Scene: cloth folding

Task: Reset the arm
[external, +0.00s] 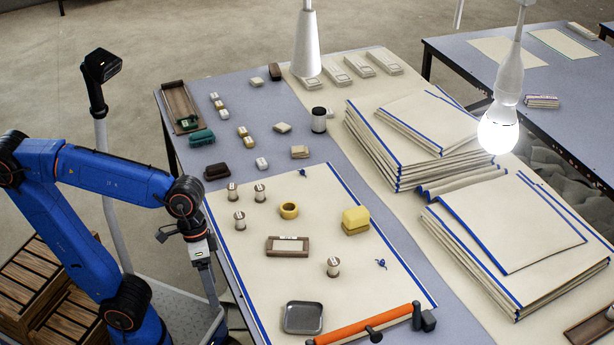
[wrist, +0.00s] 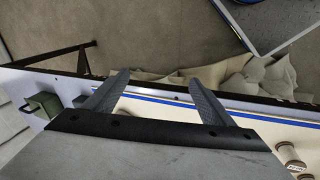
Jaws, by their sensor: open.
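My blue arm stands at the left in the external view, with its forearm reaching toward the table's left edge. My gripper (external: 207,283) points down beside the near-left edge of the cream cloth (external: 262,212) with blue edge stripes. In the wrist view, my gripper's two grey fingers (wrist: 160,95) are spread apart with nothing between them. They hang over the table edge and the cloth's blue stripe.
Thread spools (external: 239,219), a tape roll (external: 289,210), a yellow block (external: 355,217), a wooden frame (external: 287,246), a metal tray (external: 303,317) and an orange-handled bar (external: 365,325) lie on the cloth. Folded cloth stacks (external: 510,225) stand at right. Lamps hang above.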

